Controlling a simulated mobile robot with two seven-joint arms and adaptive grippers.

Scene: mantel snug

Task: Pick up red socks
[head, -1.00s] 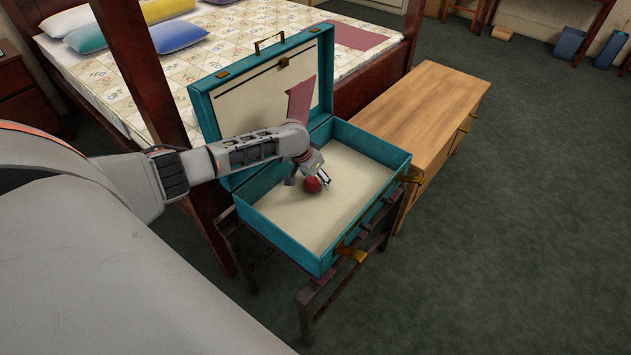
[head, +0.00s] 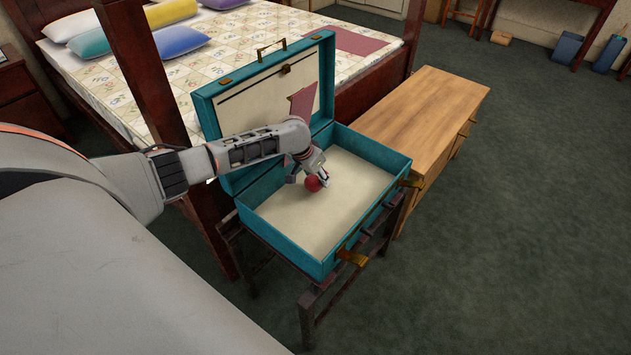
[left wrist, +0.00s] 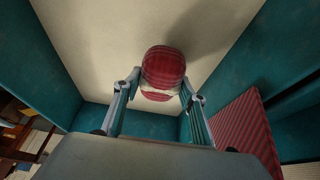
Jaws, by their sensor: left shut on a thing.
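The red socks (head: 313,184) are a rolled, round red bundle inside the open teal suitcase (head: 287,242). In the left wrist view the red socks (left wrist: 163,68) look striped, with a pale band across the lower part. My left gripper (head: 321,178) reaches down into the suitcase and is shut on the socks. In the left wrist view the fingers of my left gripper (left wrist: 160,92) sit on either side of the bundle. I cannot tell whether the socks still touch the suitcase floor. My right gripper is not in view.
The suitcase stands on a dark rack (head: 310,305) with its lid raised at the back. A reddish striped cloth (head: 302,103) rests against the lid. A wooden cabinet (head: 425,110) stands to the right, and a bed (head: 225,62) behind.

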